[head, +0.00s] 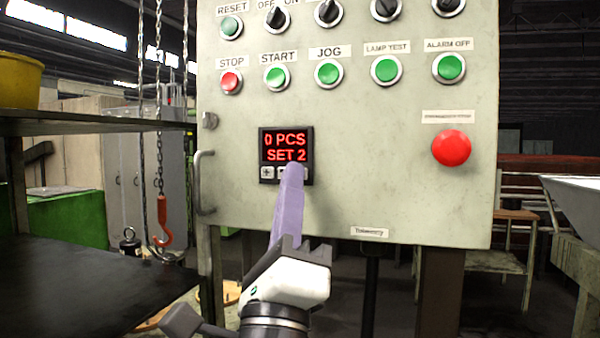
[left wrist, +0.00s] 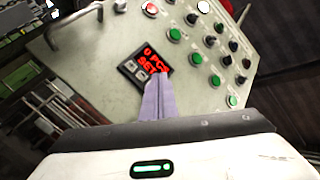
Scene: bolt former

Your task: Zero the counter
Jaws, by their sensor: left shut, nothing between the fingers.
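The counter (head: 286,142) is a small black display on the control panel, reading "0 PCS" and "SET 2" in red. A row of small buttons lies under its text, with a plus button (head: 267,173) at the left. My left gripper (head: 294,168) is shut and empty, its purple fingertips at the counter's lower right edge, hiding the buttons there. Whether they touch cannot be told. In the left wrist view the counter (left wrist: 144,64) appears tilted, with the gripper (left wrist: 161,80) at its lower right. My right gripper is not in view.
A door handle (head: 203,183) sticks out at the left. A dark table (head: 75,285) stands at lower left.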

